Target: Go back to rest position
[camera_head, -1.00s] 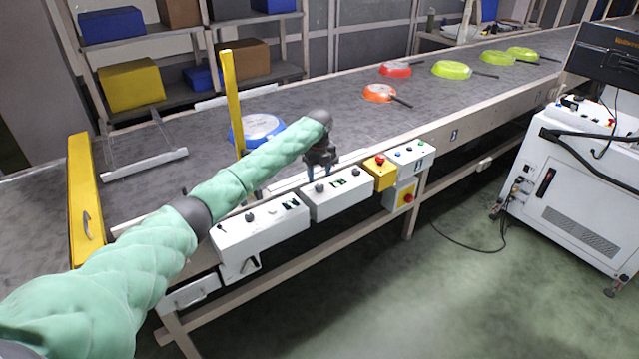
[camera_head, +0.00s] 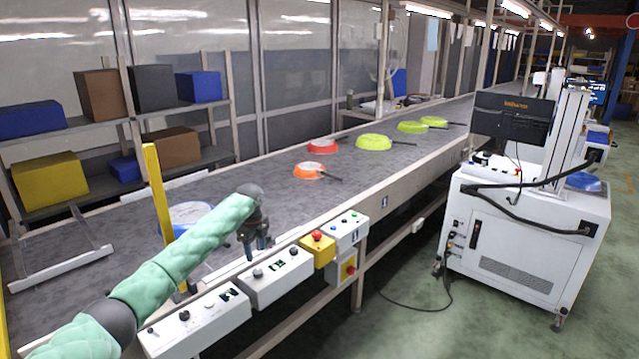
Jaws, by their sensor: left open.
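My left arm, in a green sleeve, comes in from the lower left. My left gripper (camera_head: 256,252) is dark, points down and is open. It hangs over the near edge of the conveyor (camera_head: 255,170), by the white control boxes. I see nothing between its fingers. My right gripper is not in view.
A blue pan (camera_head: 190,214) lies on the belt, partly behind my arm and a yellow post (camera_head: 158,190). Orange, red and several green pans (camera_head: 374,142) lie farther along. Control boxes (camera_head: 275,277) line the near edge.

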